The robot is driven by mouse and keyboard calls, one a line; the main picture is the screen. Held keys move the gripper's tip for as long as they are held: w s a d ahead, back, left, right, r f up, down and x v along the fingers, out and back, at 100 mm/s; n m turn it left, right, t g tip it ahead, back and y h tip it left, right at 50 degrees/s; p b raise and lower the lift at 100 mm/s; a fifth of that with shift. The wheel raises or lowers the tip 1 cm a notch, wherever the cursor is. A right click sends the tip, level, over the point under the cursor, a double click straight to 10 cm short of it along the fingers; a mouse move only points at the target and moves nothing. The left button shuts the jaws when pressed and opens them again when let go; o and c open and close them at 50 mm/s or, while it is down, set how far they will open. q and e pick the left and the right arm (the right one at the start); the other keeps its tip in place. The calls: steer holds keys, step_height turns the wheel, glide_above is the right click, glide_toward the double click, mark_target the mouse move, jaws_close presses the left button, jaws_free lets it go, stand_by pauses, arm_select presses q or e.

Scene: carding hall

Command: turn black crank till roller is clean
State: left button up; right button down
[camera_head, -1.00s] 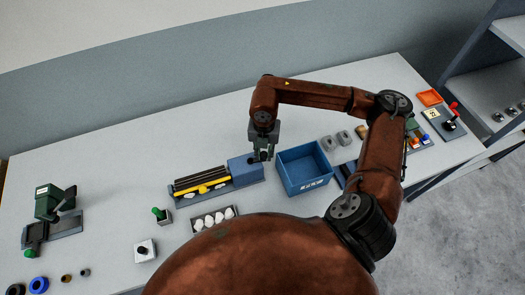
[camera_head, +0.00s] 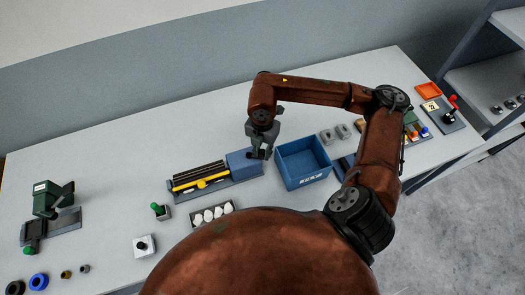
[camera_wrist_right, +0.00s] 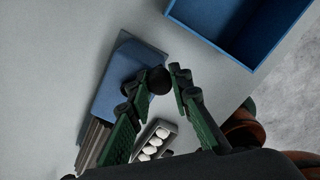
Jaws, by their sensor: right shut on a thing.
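The carding unit has a blue housing (camera_head: 243,163) at its right end and a dark ribbed roller (camera_head: 198,173) with a yellow bar (camera_head: 205,183) along its front. My right gripper (camera_head: 260,153) is at the right end of the housing. In the right wrist view, its green-padded fingers (camera_wrist_right: 160,79) are closed around a round black knob (camera_wrist_right: 158,80), which is the crank's handle. The rest of the crank is hidden by the fingers. The roller's surface is too small in the head view to tell if it is clean. My left gripper is out of view.
An open blue bin (camera_head: 303,179) stands close to the right of the gripper. A tray (camera_head: 196,227) of white tufts lies in front of the unit. A green-knobbed block (camera_head: 160,211) and a white switch box (camera_head: 144,246) stand to the left. The back of the table is clear.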

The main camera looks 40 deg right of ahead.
mark_target(262, 152)
steer(key=c, duration=1.7)
jaws_free()
steer(key=shift+c, duration=0.2)
step_height(262, 152, up, 12)
